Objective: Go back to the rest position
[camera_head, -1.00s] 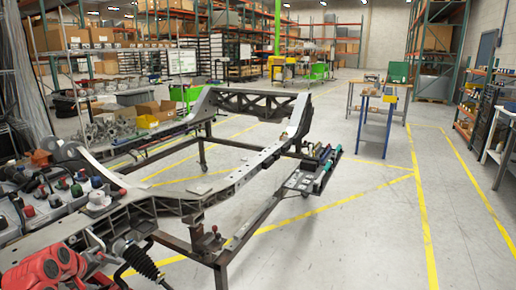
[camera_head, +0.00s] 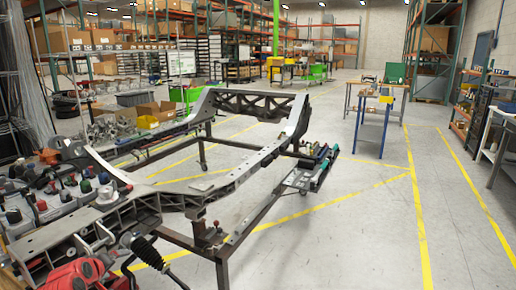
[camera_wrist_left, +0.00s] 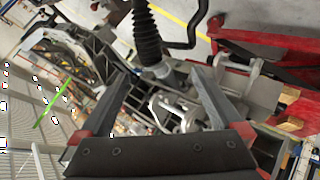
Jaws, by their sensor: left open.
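In the left wrist view the two grey fingers of the left gripper (camera_wrist_left: 164,76) stand wide apart with red bases. They are open, and nothing is gripped between them. A black ribbed boot (camera_wrist_left: 148,35) lies just beyond the fingertips; it also shows in the head view (camera_head: 146,251). Grey metal parts show behind the gap. My right gripper is not in view.
Several small capped parts (camera_head: 85,186) crowd the left side near the frame. The floor right of the frame is clear, marked with yellow lines.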

